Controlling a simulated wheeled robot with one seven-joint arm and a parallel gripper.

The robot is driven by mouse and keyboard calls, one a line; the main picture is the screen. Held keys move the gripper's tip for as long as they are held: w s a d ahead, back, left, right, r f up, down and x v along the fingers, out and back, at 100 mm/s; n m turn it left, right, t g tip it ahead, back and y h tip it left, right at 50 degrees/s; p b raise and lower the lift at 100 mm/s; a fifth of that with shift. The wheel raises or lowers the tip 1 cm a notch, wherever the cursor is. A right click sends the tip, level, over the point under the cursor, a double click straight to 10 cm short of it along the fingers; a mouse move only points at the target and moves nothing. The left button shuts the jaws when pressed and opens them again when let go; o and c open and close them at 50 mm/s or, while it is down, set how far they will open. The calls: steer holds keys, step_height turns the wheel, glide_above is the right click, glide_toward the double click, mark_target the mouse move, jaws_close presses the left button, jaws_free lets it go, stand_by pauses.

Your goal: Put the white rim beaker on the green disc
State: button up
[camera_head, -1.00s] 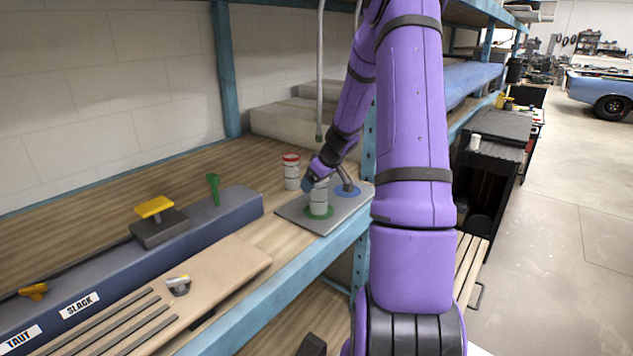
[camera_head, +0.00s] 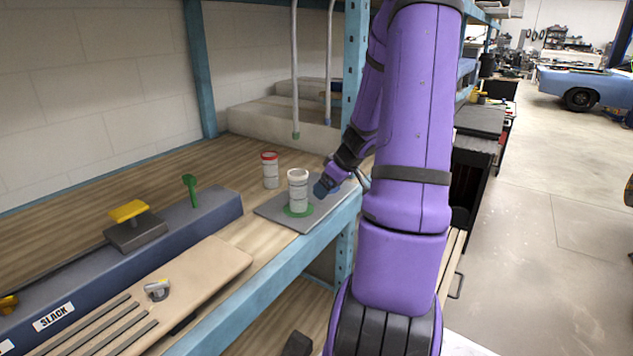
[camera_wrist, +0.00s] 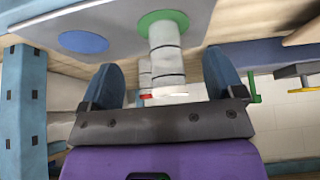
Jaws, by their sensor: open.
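The white rim beaker (camera_head: 298,190) stands upright on the green disc (camera_head: 299,212), which shows as a ring around its base. In the wrist view the beaker (camera_wrist: 166,45) stands upside down in the picture, its base on the green disc (camera_wrist: 148,22). My gripper (camera_head: 325,187) is just right of the beaker, apart from it, open and empty. In the wrist view the open fingers (camera_wrist: 163,70) frame the beaker, which looks beyond their tips. The exact gap is hard to tell.
A red rim beaker (camera_head: 270,171) stands behind on the wooden shelf. The grey plate (camera_head: 270,211) also bears a blue disc (camera_wrist: 83,42), hidden in the head view. Two hoses (camera_head: 296,80) hang behind. A shelf post (camera_head: 354,60) stands close to my arm. A blue-grey beam (camera_head: 165,228) lies left.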

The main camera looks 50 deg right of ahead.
steer(key=w+a+r+n+g, duration=0.1)
steer(key=a+r, duration=0.7)
steer(key=a, duration=0.4)
steer(key=a+r, duration=0.7)
steer(key=a, duration=0.4)
steer(key=s+a+r+m, duration=0.1)
steer(key=s+a+r, duration=0.3)
steer(key=s+a, duration=0.2)
steer(key=s+a+r, duration=0.4)
steer(key=s+a, duration=0.3)
steer(key=s, duration=0.2)
steer(key=shift+s+m+h, duration=0.15)
steer(key=shift+m+h, duration=0.15)
steer(key=shift+m, duration=0.1)
